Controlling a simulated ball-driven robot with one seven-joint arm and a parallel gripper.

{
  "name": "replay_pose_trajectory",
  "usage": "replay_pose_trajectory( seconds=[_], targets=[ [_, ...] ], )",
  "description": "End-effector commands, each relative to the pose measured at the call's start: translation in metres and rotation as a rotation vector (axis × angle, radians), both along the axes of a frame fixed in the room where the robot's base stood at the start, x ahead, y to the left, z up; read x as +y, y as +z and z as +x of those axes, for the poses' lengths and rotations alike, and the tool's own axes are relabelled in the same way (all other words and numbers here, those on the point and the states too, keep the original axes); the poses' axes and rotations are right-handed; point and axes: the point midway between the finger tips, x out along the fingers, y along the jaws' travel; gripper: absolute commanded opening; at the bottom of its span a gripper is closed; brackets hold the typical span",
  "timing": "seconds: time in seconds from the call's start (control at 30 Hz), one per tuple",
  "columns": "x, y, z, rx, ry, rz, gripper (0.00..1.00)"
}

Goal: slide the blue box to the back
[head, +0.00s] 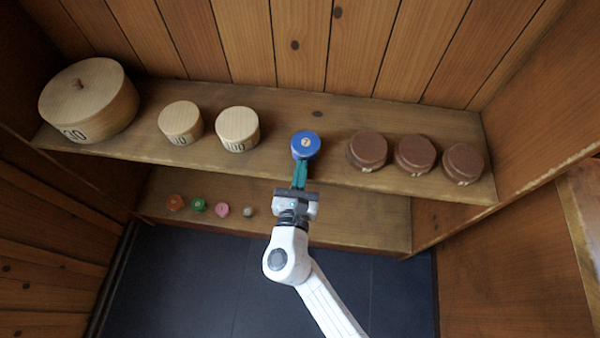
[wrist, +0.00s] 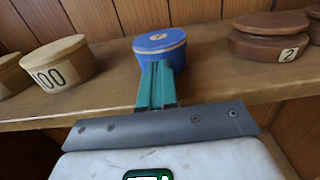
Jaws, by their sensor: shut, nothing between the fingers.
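The blue box (head: 305,144) is round and lidded, with a pale disc on its top. It stands upright on the upper wooden shelf (head: 285,165), between the pale boxes and the brown boxes. In the wrist view the blue box (wrist: 160,46) is straight ahead, with bare shelf behind it. My gripper (head: 300,168) has green fingers, shut and empty. The fingertips (wrist: 157,66) are at the near side of the blue box and hide part of its front. I cannot tell whether they touch it.
Two pale round boxes (head: 238,129) and a large lidded one (head: 89,100) stand to the left. Three brown boxes (head: 415,154) stand to the right. A plank wall (head: 300,45) closes the back. Small coloured spools (head: 198,205) sit on the lower shelf (head: 340,215).

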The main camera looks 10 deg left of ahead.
Motion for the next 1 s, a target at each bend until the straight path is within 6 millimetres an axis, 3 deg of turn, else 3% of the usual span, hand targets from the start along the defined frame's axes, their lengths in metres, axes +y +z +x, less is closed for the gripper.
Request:
replay_pose_trajectory(
  seconds=[0.2, 0.47, 1.0],
  targets=[
    [0.0, -0.001, 0.003, -0.001, -0.001, 0.001, 0.0],
    [-0.001, -0.002, 0.033, 0.0, -0.001, 0.001, 0.0],
    [-0.001, -0.001, 0.031, 0.0, -0.001, 0.0, 0.0]
  ],
)
